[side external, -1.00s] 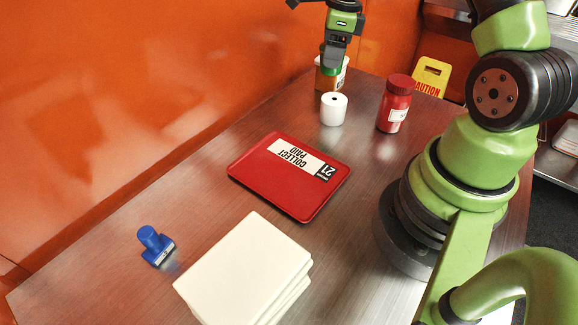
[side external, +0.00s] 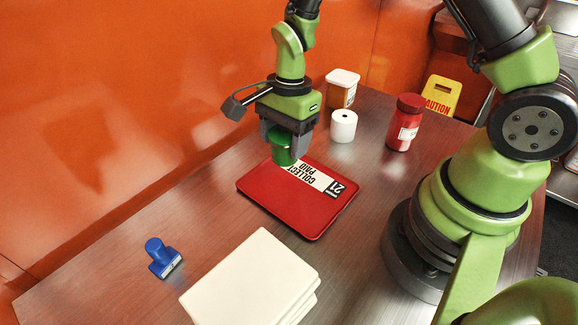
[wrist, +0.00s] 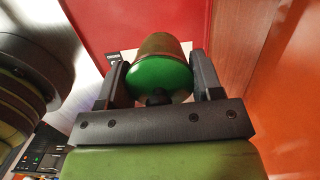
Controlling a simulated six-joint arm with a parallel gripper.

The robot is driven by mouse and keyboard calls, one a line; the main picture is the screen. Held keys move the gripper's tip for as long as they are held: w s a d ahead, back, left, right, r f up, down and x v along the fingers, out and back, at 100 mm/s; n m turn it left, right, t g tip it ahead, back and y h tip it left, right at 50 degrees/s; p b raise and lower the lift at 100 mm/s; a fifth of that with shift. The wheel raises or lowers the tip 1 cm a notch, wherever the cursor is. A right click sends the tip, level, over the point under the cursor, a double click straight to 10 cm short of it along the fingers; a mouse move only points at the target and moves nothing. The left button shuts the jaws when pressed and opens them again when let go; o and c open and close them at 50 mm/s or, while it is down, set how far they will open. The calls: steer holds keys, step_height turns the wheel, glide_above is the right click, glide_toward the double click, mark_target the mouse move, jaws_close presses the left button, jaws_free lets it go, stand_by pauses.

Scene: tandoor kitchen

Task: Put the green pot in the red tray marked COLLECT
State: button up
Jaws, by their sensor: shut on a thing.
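The green pot (side external: 280,152) is held between the fingers of my gripper (side external: 287,146), above the far left part of the red tray. In the wrist view the green pot (wrist: 160,75) sits between both dark fingers of my gripper (wrist: 161,80), its green top facing the camera. The red tray marked COLLECT (side external: 285,211) lies flat on the steel counter, its white label reading COLLECT PAID 21. The tray also shows behind the pot in the wrist view (wrist: 110,22). The gap between pot and tray is hard to judge.
A white roll (side external: 343,126), a tub with a white lid (side external: 342,90) and a red jar (side external: 404,123) stand at the back of the counter (side external: 205,205). A white stack (side external: 250,280) lies in front of the tray.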

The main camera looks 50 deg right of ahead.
mark_target(285, 162)
steer(key=shift+f, duration=2.85)
steer(key=shift+f, duration=0.15)
steer(key=o, duration=1)
